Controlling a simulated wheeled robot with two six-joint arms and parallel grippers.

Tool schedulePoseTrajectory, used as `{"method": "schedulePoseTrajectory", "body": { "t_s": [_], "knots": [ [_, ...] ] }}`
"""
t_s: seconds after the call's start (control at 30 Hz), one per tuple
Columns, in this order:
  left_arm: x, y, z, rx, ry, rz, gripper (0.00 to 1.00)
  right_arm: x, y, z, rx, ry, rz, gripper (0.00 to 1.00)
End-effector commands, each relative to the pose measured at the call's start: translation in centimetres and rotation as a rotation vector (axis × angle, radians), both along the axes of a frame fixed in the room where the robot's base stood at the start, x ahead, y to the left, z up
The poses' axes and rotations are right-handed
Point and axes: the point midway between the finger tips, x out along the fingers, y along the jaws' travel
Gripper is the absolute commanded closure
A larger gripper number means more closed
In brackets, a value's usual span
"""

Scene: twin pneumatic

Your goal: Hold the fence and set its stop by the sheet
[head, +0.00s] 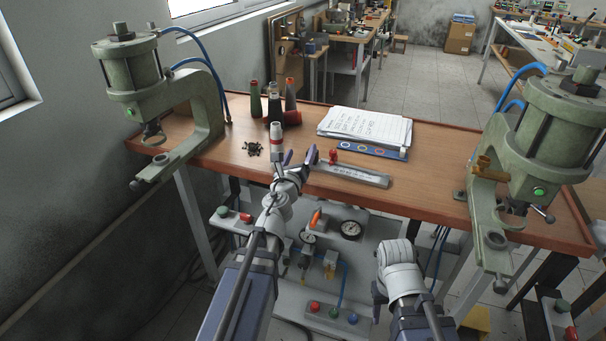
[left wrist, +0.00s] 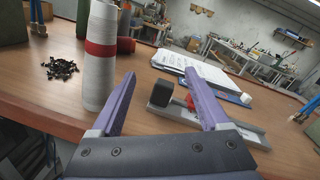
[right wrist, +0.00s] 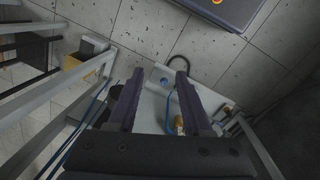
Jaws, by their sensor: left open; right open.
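The fence (head: 352,177) is a grey metal bar with a label, lying on the wooden bench's front half. A red knob (head: 333,156) stands near its left end. In the left wrist view a dark block (left wrist: 161,95) stands at the bar's near end beside the knob; I cannot tell whether it is the stop. A white written sheet (head: 365,126) lies behind the fence. My left gripper (head: 300,158) is open and empty, just left of the fence's left end. My right gripper (head: 379,290) is open and empty, low in front of the bench.
A white cylinder with a red band (head: 277,140) stands close by my left gripper. Green presses stand left (head: 135,75) and right (head: 545,130). A panel with gauges (head: 350,229) is under the bench.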

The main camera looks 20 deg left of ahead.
Motion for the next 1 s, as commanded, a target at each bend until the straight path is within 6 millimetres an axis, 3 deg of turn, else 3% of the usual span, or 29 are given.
{"method": "schedulePoseTrajectory", "body": {
  "t_s": [0.1,0.3,0.67,1.0],
  "knots": [
    [0.2,-0.1,-1.9,0.161,0.002,-0.069,0.21,0.0,0.0,-2.1,0.000,0.000,0.000,0.50],
    [0.0,-0.6,-3.5,0.361,0.009,-0.160,0.21,0.0,0.0,-3.4,0.000,0.000,0.000,0.50],
    [0.6,-0.8,-3.5,0.391,0.010,-0.175,0.21,0.0,0.0,-3.3,0.000,0.000,0.000,0.50],
    [4.9,-1.1,-3.5,0.389,0.009,-0.175,0.21,0.0,0.0,-3.3,0.000,0.000,0.000,0.50]
  ]
}}
